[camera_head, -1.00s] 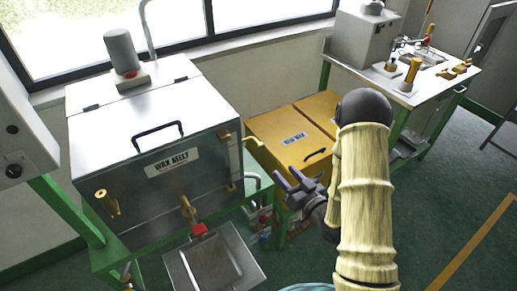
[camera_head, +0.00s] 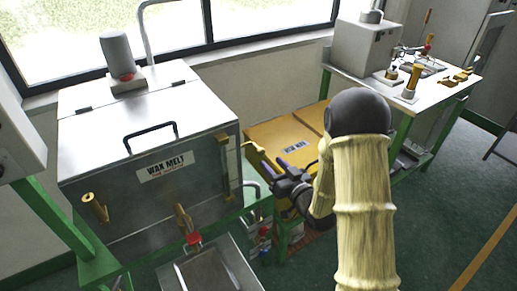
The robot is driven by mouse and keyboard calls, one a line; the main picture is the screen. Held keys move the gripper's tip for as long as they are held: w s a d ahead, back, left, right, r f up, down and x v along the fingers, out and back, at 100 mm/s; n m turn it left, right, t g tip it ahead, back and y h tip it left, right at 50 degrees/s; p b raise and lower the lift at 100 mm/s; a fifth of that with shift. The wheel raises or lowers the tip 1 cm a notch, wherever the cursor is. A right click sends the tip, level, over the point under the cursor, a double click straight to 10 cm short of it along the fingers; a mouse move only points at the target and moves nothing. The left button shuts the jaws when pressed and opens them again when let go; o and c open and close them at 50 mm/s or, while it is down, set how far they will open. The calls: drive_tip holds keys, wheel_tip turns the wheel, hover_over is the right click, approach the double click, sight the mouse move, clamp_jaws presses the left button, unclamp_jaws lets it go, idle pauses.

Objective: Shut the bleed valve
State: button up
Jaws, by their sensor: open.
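The steel tank labelled WAX MELT (camera_head: 120,215) stands at the left. A brass valve with a red part (camera_head: 190,228) is low on its front, above a metal tray. A brass fitting (camera_head: 95,208) is at the front left. A yellow-brass lever or pipe (camera_head: 257,157) shows by the tank's right side. I cannot tell which of these is the bleed valve. My gripper (camera_head: 272,168) is open, with dark purple-grey fingers pointing up and left. It appears close to the brass lever, right of the tank; contact cannot be told. I see nothing between its fingers.
The metal tray (camera_head: 232,262) juts out below the tank. A workbench (camera_head: 445,88) with a grey machine and brass parts is at the back right. Green floor (camera_head: 440,200) is clear at the right.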

sight(262, 153)
drive_tip(key=p+x, duration=0.1)
drive_tip(key=x, duration=0.8)
clamp_jaws()
